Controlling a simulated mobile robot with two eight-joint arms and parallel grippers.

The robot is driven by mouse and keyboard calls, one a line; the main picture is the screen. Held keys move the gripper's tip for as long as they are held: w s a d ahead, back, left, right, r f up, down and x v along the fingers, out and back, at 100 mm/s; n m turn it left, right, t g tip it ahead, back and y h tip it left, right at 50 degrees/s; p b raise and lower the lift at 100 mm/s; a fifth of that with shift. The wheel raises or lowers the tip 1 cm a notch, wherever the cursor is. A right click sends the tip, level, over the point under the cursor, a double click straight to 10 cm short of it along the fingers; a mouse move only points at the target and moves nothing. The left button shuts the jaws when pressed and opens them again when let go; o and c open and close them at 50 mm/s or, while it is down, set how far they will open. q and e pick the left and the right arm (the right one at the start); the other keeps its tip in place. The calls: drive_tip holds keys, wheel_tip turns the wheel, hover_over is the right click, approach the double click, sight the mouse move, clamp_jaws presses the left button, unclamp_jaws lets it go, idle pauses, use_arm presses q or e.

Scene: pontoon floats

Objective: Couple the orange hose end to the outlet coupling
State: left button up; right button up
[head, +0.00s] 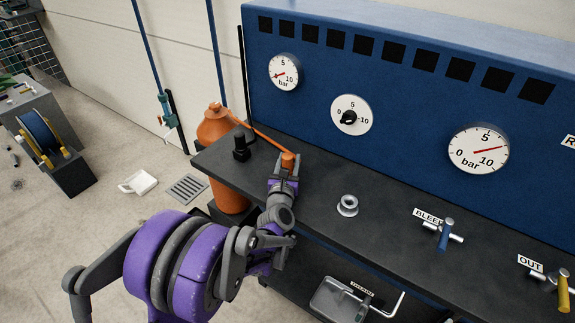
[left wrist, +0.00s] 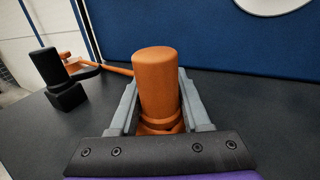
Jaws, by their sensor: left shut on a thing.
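The orange hose end (head: 288,160) stands upright over the dark bench top, with the orange hose (head: 262,137) running from it back to the left. My left gripper (head: 286,172) is shut on it; in the left wrist view the hose end (left wrist: 157,85) sits between the two grey fingers (left wrist: 157,112). I cannot tell whether its lower end touches the bench. A short grey metal coupling (head: 348,204) stands open on the bench to the right of the gripper, apart from the hose end. It has no label, and I take it as the outlet coupling. My right gripper is not in view.
A black post fitting (head: 241,148) stands left of the hose end, also in the left wrist view (left wrist: 58,78). An orange cylinder (head: 228,195) stands beside the bench. The BLEED valve (head: 445,234) and OUT valve (head: 562,289) are at right. The blue gauge panel (head: 400,95) rises behind.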

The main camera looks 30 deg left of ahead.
use_arm(q)
clamp_jaws()
